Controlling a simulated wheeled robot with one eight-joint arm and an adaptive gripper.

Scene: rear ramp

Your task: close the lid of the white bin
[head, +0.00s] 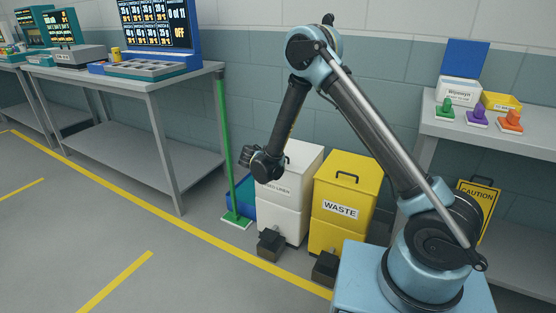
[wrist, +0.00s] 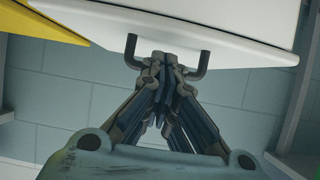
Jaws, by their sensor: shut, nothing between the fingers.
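The white bin (head: 283,221) stands against the wall, with a partly hidden label ending in "LINEN". Its pale lid (head: 302,159) is partly covered by my arm in the head view. In the wrist view the white lid (wrist: 235,22) fills the top, with its dark handle (wrist: 204,63) over the tiled wall. My gripper (head: 247,156) appears at the bin's upper left in the head view. Its shut, empty fingers (wrist: 163,62) overlap the middle of the handle in the wrist view. I cannot tell whether they touch it, or whether the lid is fully down.
A yellow waste bin (head: 342,207) stands close on the right. Dark pedal blocks (head: 271,245) sit in front of the bins. A green pole (head: 227,150) and blue container (head: 241,197) are on the left. Tables flank both sides; the floor in front is clear.

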